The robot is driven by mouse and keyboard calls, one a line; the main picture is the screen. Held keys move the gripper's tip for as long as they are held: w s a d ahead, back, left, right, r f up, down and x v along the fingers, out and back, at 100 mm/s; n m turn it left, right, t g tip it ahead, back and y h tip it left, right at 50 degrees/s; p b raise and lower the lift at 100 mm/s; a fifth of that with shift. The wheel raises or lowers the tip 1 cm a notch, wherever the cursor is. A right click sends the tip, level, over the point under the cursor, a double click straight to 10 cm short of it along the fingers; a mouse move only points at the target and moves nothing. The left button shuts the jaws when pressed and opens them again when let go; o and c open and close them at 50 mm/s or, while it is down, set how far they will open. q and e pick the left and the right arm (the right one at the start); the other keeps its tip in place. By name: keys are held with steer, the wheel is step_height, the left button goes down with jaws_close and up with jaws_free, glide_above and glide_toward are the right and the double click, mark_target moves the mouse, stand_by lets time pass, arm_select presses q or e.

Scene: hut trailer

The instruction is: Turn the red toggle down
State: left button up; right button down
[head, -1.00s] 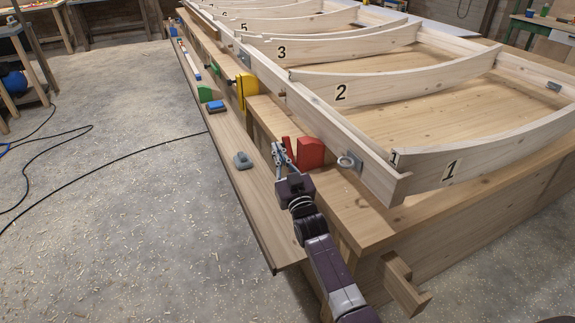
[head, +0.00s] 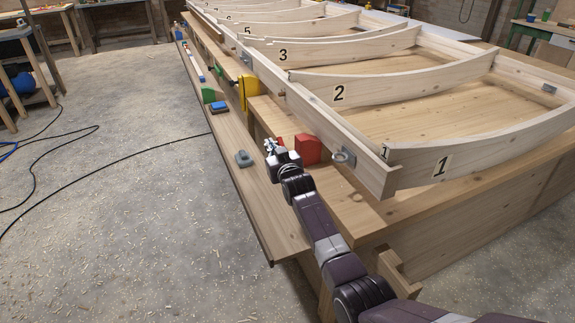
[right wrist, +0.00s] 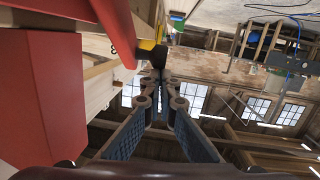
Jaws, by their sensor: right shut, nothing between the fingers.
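The red toggle's block (head: 307,149) is fixed on the side of the long wooden bench. In the head view its lever is mostly hidden behind my right gripper (head: 270,146); only a sliver of red shows. In the right wrist view the red block (right wrist: 40,95) fills the left side, and a red lever (right wrist: 108,25) reaches toward the upper middle. My right gripper (right wrist: 158,76) is shut and empty, its fingertips just right of the lever's end. I cannot tell whether they touch. My left gripper is not in view.
Several wooden frame ribs (head: 352,88) with numbers lie on the bench. A metal ring fitting (head: 343,158) is right of the toggle.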

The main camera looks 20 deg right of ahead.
steer(key=shift+w+f+g, duration=0.3)
steer(key=shift+w+f, duration=0.4)
steer(key=shift+w, duration=0.4)
steer(key=shift+w+f+g, duration=0.15)
steer(key=shift+f+g, duration=0.05)
steer(key=shift+g, duration=0.4)
steer(key=shift+w+f+g, duration=0.15)
steer(key=shift+f+g, duration=0.05)
steer(key=shift+g, duration=0.4)
steer(key=shift+w+a+f+g, duration=0.1)
steer(key=shift+f+g, duration=0.3)
steer(key=shift+f, duration=0.05)
steer(key=shift+w+f, duration=0.1)
steer(key=shift+f, duration=0.2)
steer(key=shift+w+f+b, duration=0.15)
steer(key=shift+f+b, duration=0.1)
steer(key=shift+b, duration=0.05)
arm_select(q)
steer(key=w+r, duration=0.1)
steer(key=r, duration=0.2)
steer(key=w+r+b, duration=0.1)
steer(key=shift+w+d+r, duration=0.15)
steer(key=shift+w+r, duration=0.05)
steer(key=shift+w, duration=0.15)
arm_select(e)
steer(key=shift+w+f, duration=0.45)
steer(key=shift+f, duration=0.35)
steer(key=shift+s, duration=0.1)
